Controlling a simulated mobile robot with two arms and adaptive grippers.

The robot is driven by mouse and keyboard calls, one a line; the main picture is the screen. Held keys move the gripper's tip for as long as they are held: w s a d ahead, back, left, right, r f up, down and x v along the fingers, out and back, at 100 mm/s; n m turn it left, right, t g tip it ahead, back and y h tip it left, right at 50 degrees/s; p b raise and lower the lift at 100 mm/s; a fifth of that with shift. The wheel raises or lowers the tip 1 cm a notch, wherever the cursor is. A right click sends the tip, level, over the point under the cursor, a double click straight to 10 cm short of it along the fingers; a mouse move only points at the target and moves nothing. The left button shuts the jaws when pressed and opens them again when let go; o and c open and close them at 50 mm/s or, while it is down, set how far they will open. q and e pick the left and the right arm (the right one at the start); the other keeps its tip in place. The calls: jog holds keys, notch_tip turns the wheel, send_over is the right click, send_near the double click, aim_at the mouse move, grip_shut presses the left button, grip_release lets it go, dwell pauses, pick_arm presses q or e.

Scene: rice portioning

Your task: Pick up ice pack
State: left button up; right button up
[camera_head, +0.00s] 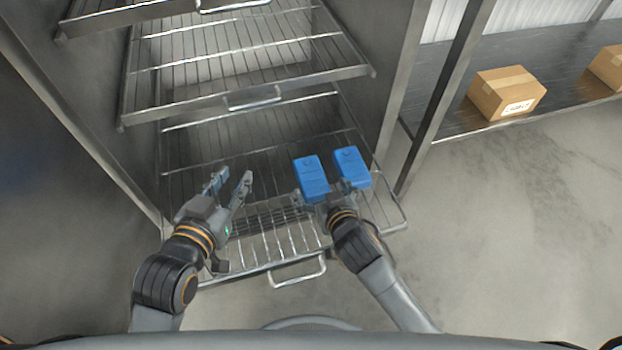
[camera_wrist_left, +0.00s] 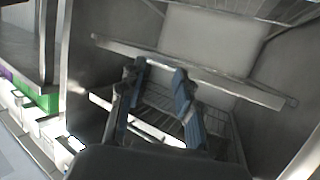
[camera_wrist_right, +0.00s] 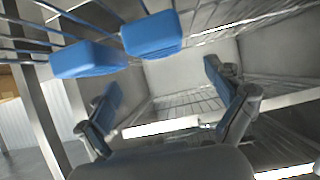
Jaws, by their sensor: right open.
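Two blue ice packs lie side by side at the right of the pulled-out lower wire rack: a left pack (camera_head: 312,177) and a right pack (camera_head: 351,163). In the right wrist view both packs, one (camera_wrist_right: 88,60) and the other (camera_wrist_right: 152,36), show at upper left, outside the space between the fingers. My right gripper (camera_head: 323,194) is open at the near side of the packs; whether it touches them I cannot tell. Its fingers are partly hidden in the head view. My left gripper (camera_head: 231,178) is open and empty over the rack's left part.
The lower wire rack (camera_head: 285,240) has a front handle. Another wire rack (camera_head: 245,95) hangs above it inside the metal cabinet, whose walls flank both arms. Cardboard boxes (camera_head: 507,92) stand on a shelf at right. The floor at right is clear.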

aim_at(312, 176)
jog(key=x, duration=0.3)
jog(key=shift+b, duration=0.4)
jog(key=shift+w+a+f, duration=0.1)
jog(key=shift+w+f, duration=0.05)
jog(key=shift+w, duration=0.1)
jog(key=b+x, duration=0.2)
jog(key=x, duration=0.2)
jog(key=shift+a+f+b, duration=0.1)
jog(key=shift+f+b, duration=0.2)
jog(key=shift+b, duration=0.1)
jog(key=shift+w, duration=0.3)
pick_arm(q)
notch_tip(312, 176, up, 16)
jog(key=s+d+t+h, duration=0.1)
jog(key=t+h, duration=0.2)
jog(key=t, duration=0.7)
jog(key=shift+s+d+t+h, duration=0.3)
jog(key=shift+s+d, duration=0.1)
jog(key=shift+r, duration=0.1)
pick_arm(e)
jog(key=shift+c, duration=0.3)
jog(key=c, duration=1.5)
jog(key=shift+o, duration=0.2)
